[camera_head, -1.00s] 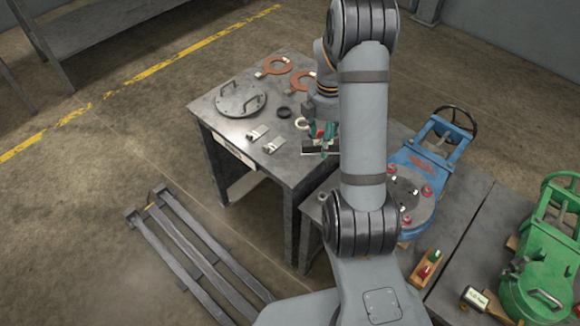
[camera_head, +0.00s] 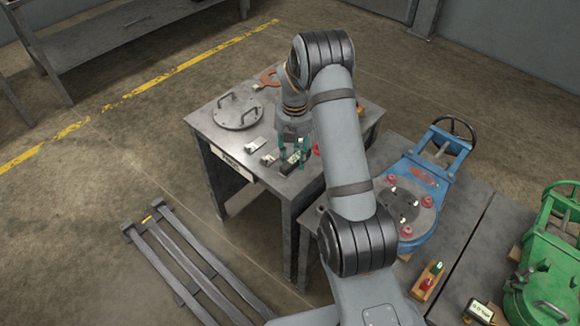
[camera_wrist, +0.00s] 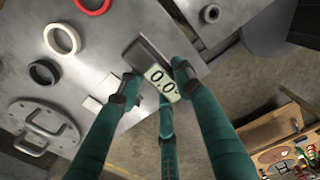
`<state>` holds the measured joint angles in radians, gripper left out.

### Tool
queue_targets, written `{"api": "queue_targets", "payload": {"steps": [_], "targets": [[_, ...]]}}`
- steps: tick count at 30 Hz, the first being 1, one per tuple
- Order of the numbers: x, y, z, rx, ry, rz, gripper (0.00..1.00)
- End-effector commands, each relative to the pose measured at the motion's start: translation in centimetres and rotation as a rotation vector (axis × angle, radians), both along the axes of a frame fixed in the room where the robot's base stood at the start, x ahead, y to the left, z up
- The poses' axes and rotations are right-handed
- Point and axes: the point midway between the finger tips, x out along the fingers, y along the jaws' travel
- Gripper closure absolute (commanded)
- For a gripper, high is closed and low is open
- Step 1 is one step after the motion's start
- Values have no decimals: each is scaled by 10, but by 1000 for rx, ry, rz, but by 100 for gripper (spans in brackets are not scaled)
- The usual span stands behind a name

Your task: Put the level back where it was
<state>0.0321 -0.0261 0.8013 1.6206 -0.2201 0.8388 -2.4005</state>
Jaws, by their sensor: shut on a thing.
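The level is a dark block with a pale display reading about 0.0 (camera_wrist: 158,78) in the wrist view. My gripper (camera_wrist: 156,88) is shut on it, with teal fingers around the block. In the head view my gripper (camera_head: 293,158) is over the front part of the left table (camera_head: 290,190), and the level (camera_head: 293,157) shows small and partly covered between the fingers. I cannot tell whether its underside touches the tabletop.
A round cover with handles (camera_head: 238,111) and small metal pieces (camera_head: 255,145) lie left of my gripper. White (camera_wrist: 62,38), black (camera_wrist: 43,73) and red (camera_wrist: 92,4) rings lie nearby. A blue valve (camera_head: 425,190) and green valve (camera_head: 548,270) stand right. Bare tabletop lies in front.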

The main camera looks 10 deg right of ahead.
Motion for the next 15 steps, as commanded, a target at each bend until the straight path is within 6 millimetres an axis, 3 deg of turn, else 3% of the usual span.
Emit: {"api": "queue_targets", "payload": {"steps": [4, 15], "targets": [[3, 11, -7, 0, -1, -2, 100], [3, 13, -47, 1, -1, -3, 100]]}}
